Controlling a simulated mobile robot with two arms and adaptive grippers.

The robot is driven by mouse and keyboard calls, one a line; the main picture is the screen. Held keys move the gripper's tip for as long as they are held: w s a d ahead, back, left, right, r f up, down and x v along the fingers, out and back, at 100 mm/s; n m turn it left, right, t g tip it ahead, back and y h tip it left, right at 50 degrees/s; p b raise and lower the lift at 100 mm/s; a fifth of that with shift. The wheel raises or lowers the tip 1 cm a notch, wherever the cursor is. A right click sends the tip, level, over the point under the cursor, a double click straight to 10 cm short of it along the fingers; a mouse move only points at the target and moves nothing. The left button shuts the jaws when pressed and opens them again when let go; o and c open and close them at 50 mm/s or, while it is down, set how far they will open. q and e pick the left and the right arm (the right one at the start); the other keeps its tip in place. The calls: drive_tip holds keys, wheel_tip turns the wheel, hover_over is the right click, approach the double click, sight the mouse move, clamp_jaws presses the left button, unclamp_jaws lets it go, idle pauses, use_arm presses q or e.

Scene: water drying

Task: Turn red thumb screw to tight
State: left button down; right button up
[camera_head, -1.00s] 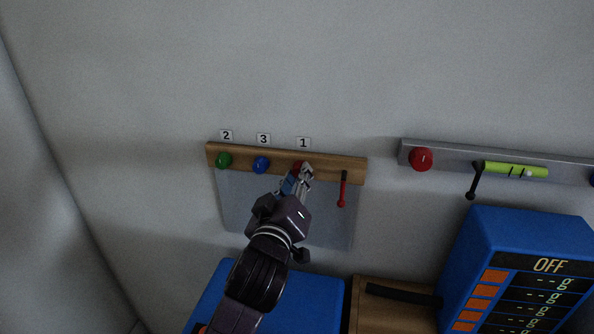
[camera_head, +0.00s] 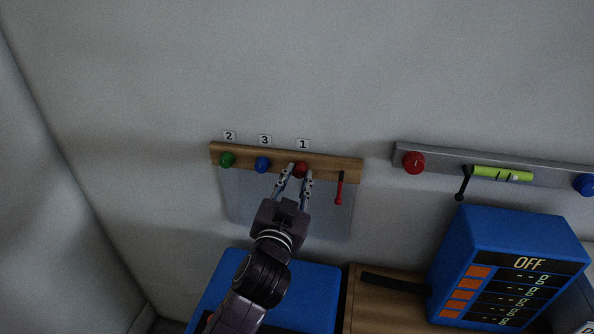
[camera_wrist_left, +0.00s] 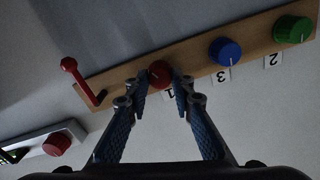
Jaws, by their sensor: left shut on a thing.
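The red thumb screw (camera_head: 300,168) sits on a wooden strip (camera_head: 335,162) on the wall, under the label 1. My left gripper (camera_head: 297,173) reaches up to it from below, with one fingertip on either side, and is shut on it. In the left wrist view the red thumb screw (camera_wrist_left: 160,74) shows between the two blue-grey fingers (camera_wrist_left: 160,82), which partly cover its sides. My right gripper is not in view.
A blue knob (camera_head: 262,164) and a green knob (camera_head: 227,159) are left of the red one. A red lever (camera_head: 339,190) hangs close on the right. Below stand a blue box (camera_head: 318,290) and a blue scale-like unit (camera_head: 500,235).

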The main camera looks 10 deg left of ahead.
use_arm(q)
drive_tip(key=m+p, duration=0.3)
drive_tip(key=m, duration=0.2)
drive_tip(key=shift+m, duration=0.4)
drive_tip(key=m+p, duration=0.3)
drive_tip(key=m, duration=0.3)
drive_tip(key=shift+d, duration=0.1)
drive_tip(key=m+p, duration=0.3)
drive_tip(key=m, duration=0.3)
drive_tip(key=shift+m, duration=0.3)
drive_tip(key=shift+f+m+p, duration=0.1)
drive_tip(key=shift+m+p, duration=0.65)
drive_tip(key=shift+m, duration=0.45)
drive_tip(key=shift+f+m+p, duration=0.1)
drive_tip(key=shift+m+p, duration=0.3)
drive_tip(key=shift+m, duration=0.8)
drive_tip(key=c, duration=1.9)
unclamp_jaws()
drive_tip(key=shift+c, duration=0.2)
drive_tip(key=shift+o, duration=1.4)
